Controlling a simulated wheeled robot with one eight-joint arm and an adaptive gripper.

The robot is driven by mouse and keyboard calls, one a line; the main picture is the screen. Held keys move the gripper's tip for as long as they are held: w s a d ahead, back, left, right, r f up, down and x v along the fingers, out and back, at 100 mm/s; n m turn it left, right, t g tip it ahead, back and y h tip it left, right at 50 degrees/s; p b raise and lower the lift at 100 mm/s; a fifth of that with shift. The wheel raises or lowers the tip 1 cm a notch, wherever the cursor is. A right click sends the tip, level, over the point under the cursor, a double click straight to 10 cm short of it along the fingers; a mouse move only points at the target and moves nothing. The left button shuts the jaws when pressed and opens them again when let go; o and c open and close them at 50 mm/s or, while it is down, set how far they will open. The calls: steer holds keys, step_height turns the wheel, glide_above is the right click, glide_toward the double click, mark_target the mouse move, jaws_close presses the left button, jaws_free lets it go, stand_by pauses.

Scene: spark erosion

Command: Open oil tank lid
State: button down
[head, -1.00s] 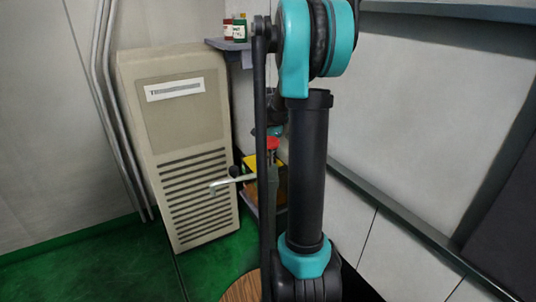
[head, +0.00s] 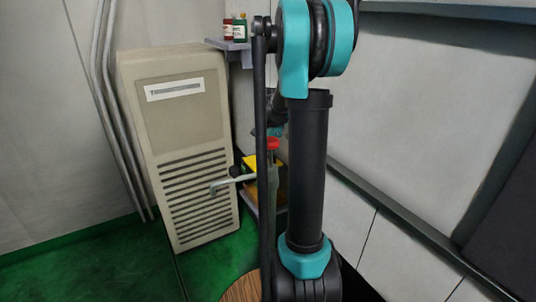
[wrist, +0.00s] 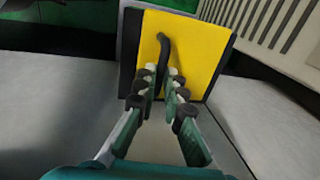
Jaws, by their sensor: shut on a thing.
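The oil tank lid appears to be the yellow plate (wrist: 203,45), seen broadly face-on in the wrist view with a dark bent handle (wrist: 163,47). In the head view only a small yellow part (head: 249,162) shows beside my arm. My gripper (wrist: 165,88) has its fingers on both sides of the handle's near end and is shut on it. The exact contact is partly hidden by the fingertips. My arm hides most of the lid in the head view, and I cannot tell there how far the lid is tilted.
A beige vented cabinet (head: 180,110) stands left of the lid. A pale lever (head: 231,181) juts out in front of it. A red-topped object (head: 272,144) is close by. A small shelf (head: 229,44) holds bottles. Green floor (head: 120,270) is clear at the left.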

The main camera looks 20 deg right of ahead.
steer(key=shift+r, duration=0.1)
steer(key=shift+w+a+r+g, duration=0.1)
steer(key=shift+w+r+g, duration=0.5)
steer(key=shift+g, duration=0.1)
steer(key=shift+w+r, duration=0.15)
steer(key=shift+r, duration=0.15)
steer(key=w+a+r, duration=0.1)
steer(key=w, duration=0.5)
steer(key=w+a+r, duration=0.2)
steer(key=w, duration=0.5)
steer(key=shift+w+r, duration=0.15)
steer(key=shift+r, duration=0.15)
steer(key=shift+w+d, duration=0.1)
